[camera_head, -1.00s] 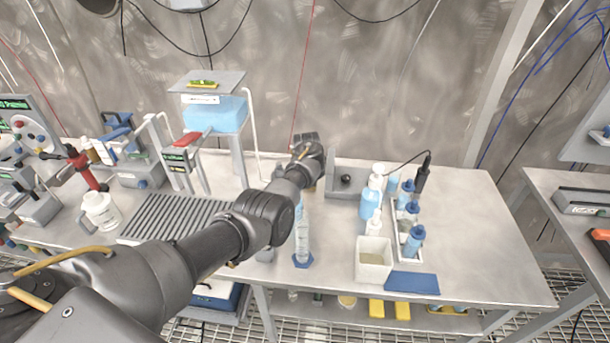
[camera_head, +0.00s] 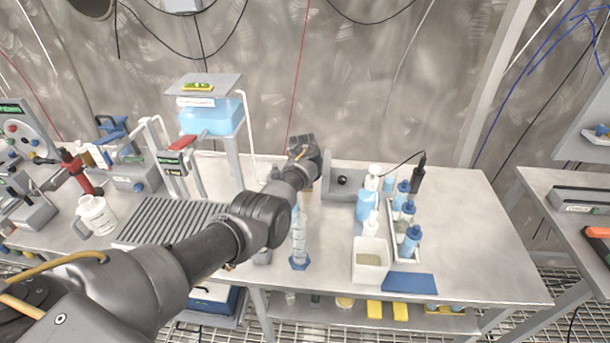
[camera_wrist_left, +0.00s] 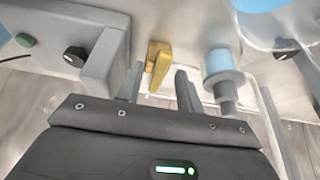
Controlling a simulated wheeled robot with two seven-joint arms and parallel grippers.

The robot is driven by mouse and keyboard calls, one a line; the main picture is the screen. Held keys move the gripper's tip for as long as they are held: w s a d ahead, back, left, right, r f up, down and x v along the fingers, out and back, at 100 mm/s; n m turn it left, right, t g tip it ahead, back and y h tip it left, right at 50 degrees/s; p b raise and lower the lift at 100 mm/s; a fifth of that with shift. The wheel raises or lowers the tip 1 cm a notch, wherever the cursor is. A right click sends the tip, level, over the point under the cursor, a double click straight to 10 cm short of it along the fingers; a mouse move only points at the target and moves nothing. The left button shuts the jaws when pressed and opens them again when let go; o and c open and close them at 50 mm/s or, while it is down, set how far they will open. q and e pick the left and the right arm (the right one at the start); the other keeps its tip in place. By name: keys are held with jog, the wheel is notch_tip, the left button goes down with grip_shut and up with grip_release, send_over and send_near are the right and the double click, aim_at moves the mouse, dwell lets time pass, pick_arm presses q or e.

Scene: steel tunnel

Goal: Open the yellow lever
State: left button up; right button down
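The yellow lever (camera_wrist_left: 160,66) shows in the left wrist view, set on a yellow base against a pale surface. My left gripper (camera_wrist_left: 160,86) is open, with one finger on each side of the lever. The lever's end lies in the gap between the fingertips; I cannot tell whether either finger touches it. In the head view my left gripper (camera_head: 302,148) is at the back of the table, and the lever is largely hidden behind my arm there. My right gripper is in neither view.
A grey box with a black knob (camera_wrist_left: 74,56) is left of the lever, and a blue-and-grey cylindrical fitting (camera_wrist_left: 222,68) is close on the right. On the table (camera_head: 470,235), a blue graduated cylinder (camera_head: 299,240), bottles and a white container (camera_head: 370,262) stand nearby.

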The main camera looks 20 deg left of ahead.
pick_arm(q)
jog(key=p+v, duration=0.2)
jog(key=v, duration=0.8)
jog(key=shift+s+r, duration=0.2)
jog(key=shift+r, duration=0.1)
